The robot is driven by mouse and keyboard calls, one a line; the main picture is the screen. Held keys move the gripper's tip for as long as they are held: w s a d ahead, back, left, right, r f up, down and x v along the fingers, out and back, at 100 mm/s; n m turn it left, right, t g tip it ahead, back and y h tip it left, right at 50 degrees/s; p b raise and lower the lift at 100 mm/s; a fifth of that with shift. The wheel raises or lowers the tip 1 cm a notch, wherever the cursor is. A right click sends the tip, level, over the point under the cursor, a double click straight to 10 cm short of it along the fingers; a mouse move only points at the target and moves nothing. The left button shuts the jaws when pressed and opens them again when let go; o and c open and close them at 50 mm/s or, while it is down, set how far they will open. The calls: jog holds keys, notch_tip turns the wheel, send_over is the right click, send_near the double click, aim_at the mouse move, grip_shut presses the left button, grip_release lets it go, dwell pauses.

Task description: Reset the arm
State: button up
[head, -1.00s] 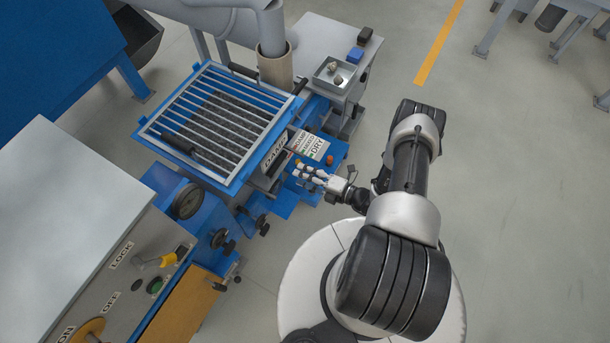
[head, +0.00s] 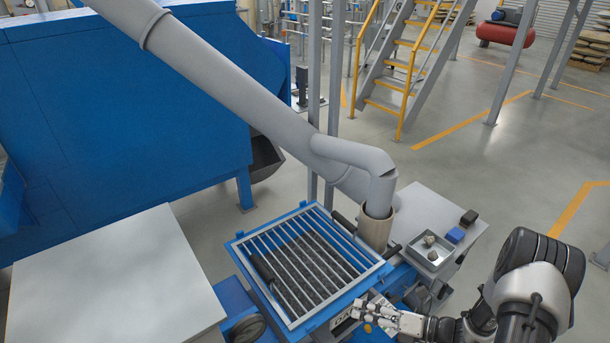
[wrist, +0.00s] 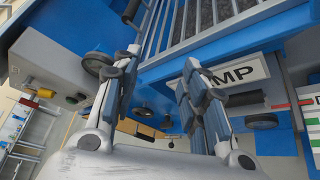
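My gripper (head: 368,311) is at the front right corner of the blue hopper with the barred grate (head: 300,262), close to the sign plate below its edge. In the wrist view my gripper (wrist: 160,60) has its two fingers apart with nothing between them. The sign plate (wrist: 238,74) reads "MP" there, its left part hidden behind the right finger. Whether a finger touches the hopper front I cannot tell. My arm comes in from the lower right of the head view.
A grey auger tube (head: 230,85) slopes down to a tan sleeve (head: 376,229) beside the grate. A metal tray (head: 431,250) with lumps and a blue block (head: 455,235) stand on the side table (head: 425,212). A grey-topped cabinet (head: 115,285) is at left. Open floor lies at right.

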jog(key=s+a+r+n+g+h, duration=0.2)
jog(key=s+r+n+g, duration=0.1)
jog(key=r+n, duration=0.35)
jog(key=s+a+r+n+g+h, duration=0.1)
jog(key=s+a+r+n+g, duration=0.15)
jog(key=r+n, duration=0.45)
jog(key=s+a+r+n+g+h, duration=0.25)
jog(key=r+n, duration=0.25)
jog(key=r, duration=0.3)
jog(key=s+d+r+n+t+h, duration=0.2)
jog(key=s+r+n+h, duration=0.1)
jog(key=s+r+n, duration=0.2)
jog(key=s+d+r+n+t+h, duration=0.1)
jog(key=s+r+n+h, duration=0.3)
jog(key=s+n, duration=0.5)
notch_tip(320, 180, up, 2)
jog(key=shift+d+r+n+t, duration=0.25)
jog(key=shift+d+n+t, duration=0.1)
jog(key=shift+n+t, duration=0.5)
jog(key=shift+s+d+r+n+t+h, duration=0.1)
jog(key=shift+d+r+n+t+h, duration=0.2)
jog(key=shift+n+t+h, duration=0.15)
